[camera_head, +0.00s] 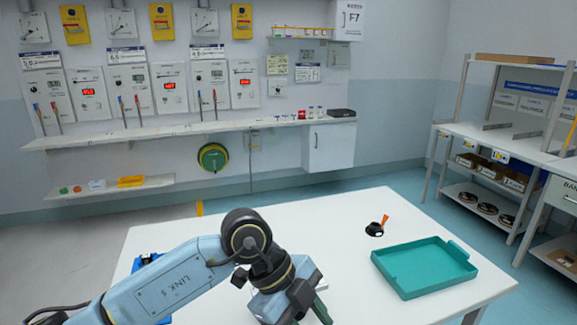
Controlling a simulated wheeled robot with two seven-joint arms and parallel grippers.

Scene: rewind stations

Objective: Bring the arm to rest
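My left arm, pale blue with black joints, reaches in from the lower left over the white table (330,215). My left gripper (315,303) is low over the table's near middle, to the left of the teal tray. Its fingers are mostly hidden by the wrist, and I cannot tell whether it is open or shut. A dark green piece and a pale piece show beside the wrist; whether they are held is unclear. My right arm and gripper are not in view.
The empty teal tray (424,267) lies on the table's right. A small black object with an orange part (376,229) stands behind it. A blue item (146,261) is partly hidden behind my arm. A wall shelf (190,130) and a shelving unit (500,140) stand beyond the table.

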